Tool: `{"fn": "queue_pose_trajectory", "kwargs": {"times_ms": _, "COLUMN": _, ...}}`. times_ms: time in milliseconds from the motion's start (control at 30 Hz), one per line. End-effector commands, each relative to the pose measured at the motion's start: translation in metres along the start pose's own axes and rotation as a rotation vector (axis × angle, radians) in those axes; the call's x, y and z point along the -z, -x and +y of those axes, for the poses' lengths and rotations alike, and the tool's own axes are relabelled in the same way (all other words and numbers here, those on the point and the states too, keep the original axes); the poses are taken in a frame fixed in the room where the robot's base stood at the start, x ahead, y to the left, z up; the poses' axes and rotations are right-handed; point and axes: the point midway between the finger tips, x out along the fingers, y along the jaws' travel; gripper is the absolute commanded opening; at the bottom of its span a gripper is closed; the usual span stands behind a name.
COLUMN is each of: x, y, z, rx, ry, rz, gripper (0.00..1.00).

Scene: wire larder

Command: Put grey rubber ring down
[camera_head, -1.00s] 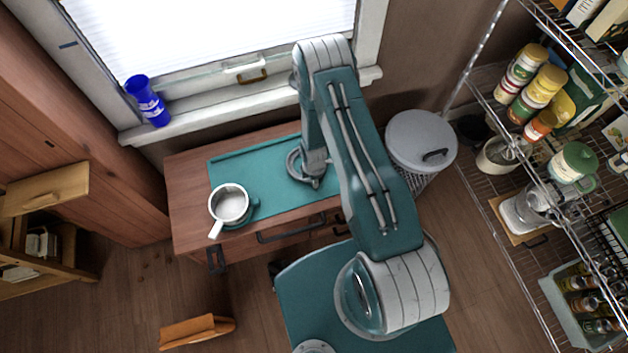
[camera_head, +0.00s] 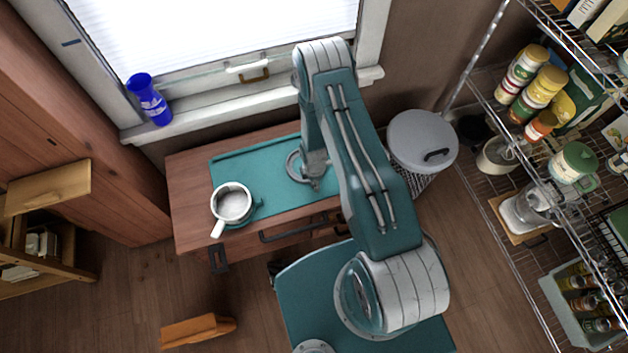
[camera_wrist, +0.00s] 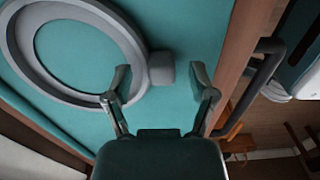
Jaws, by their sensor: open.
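The grey rubber ring (camera_head: 292,166) lies on the teal mat (camera_head: 280,149) on the wooden cabinet top. In the wrist view the ring (camera_wrist: 70,98) shows large at upper left, partly cut off by the frame, with a small grey tab (camera_wrist: 161,68) on its near side. My gripper (camera_wrist: 160,82) is open, with one finger on each side of the tab and nothing clamped. The left finger overlaps the ring's rim in the picture; I cannot tell if it touches. In the head view my gripper (camera_head: 316,176) is beside the ring's right side, and my arm hides part of the mat.
A white pot (camera_head: 233,203) with a handle stands at the mat's left front. A dark drawer handle (camera_head: 290,232) runs along the cabinet front. A blue cup (camera_head: 149,99) is on the windowsill. A lidded bin (camera_head: 421,141) and wire shelving stand to the right.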

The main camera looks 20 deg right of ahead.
Motion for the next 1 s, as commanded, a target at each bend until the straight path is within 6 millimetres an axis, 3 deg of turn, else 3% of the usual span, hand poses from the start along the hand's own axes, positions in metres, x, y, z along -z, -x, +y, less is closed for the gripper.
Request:
{"fn": "queue_pose_trajectory", "kwargs": {"times_ms": 500, "x": 0.0, "y": 0.088, "z": 0.001, "rx": -0.004, "ry": 0.0, "rz": 0.0, "gripper": 0.73}}
{"fn": "queue_pose_trajectory", "kwargs": {"times_ms": 867, "x": 0.0, "y": 0.124, "z": 0.003, "rx": -0.008, "ry": -0.014, "rz": 0.0, "gripper": 0.73}}
{"fn": "queue_pose_trajectory", "kwargs": {"times_ms": 1000, "x": 0.0, "y": 0.168, "z": 0.015, "rx": -0.045, "ry": -0.109, "rz": 0.001, "gripper": 0.73}}
